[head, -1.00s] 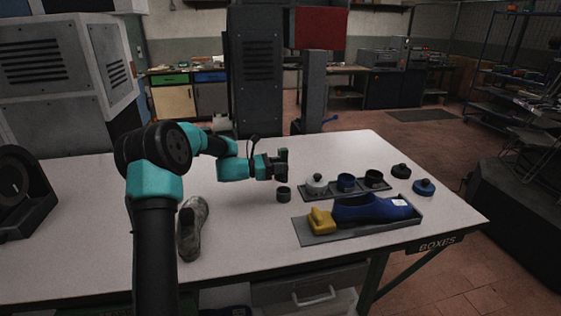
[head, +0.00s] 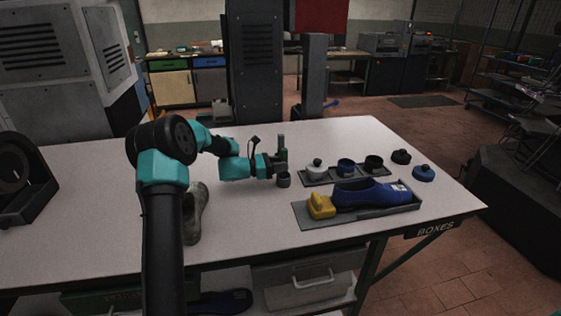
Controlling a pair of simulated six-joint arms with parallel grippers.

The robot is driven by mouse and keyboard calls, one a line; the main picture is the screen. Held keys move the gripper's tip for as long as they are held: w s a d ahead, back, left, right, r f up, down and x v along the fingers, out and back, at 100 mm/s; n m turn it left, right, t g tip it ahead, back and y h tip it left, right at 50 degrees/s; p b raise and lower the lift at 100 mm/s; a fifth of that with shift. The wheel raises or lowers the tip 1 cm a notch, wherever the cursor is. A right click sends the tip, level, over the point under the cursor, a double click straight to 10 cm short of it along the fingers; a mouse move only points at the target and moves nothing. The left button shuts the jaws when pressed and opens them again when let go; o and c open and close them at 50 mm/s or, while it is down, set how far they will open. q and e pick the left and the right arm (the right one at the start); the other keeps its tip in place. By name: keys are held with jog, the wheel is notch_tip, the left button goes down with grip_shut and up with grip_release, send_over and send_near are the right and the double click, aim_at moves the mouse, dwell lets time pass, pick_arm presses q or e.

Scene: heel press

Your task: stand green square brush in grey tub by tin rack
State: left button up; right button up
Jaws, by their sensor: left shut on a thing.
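My left gripper (head: 277,163) is shut on the green square brush (head: 282,144), which stands upright in its jaws. The small round grey tub (head: 284,181) is on the white table just below the jaws, to the left of the tin rack (head: 309,183). The brush's lower end is hidden by the gripper, so I cannot tell whether it is inside the tub. The rack holds a white tin (head: 317,166), a blue tin (head: 346,168) and a black tin (head: 374,164). My right gripper is not in view.
A grey tray (head: 345,217) with a blue shoe (head: 367,194) and a yellow block (head: 320,206) lies nearer. A grey shoe (head: 194,212) is partly behind my left arm. Black (head: 401,157) and blue (head: 423,174) lids lie right of the rack. The table's middle is clear.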

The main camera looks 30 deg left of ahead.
pick_arm(q)
jog(key=shift+f, duration=0.25)
jog(key=o, duration=1.1)
jog(key=shift+c, duration=0.2)
jog(key=v, duration=0.7)
jog(key=shift+s+a, duration=0.2)
jog(key=shift+w+d, duration=0.1)
dwell(0.4)
jog(key=x, duration=0.7)
jog(key=shift+w+d, duration=0.1)
jog(key=shift+d, duration=0.05)
jog(key=shift+r, duration=0.1)
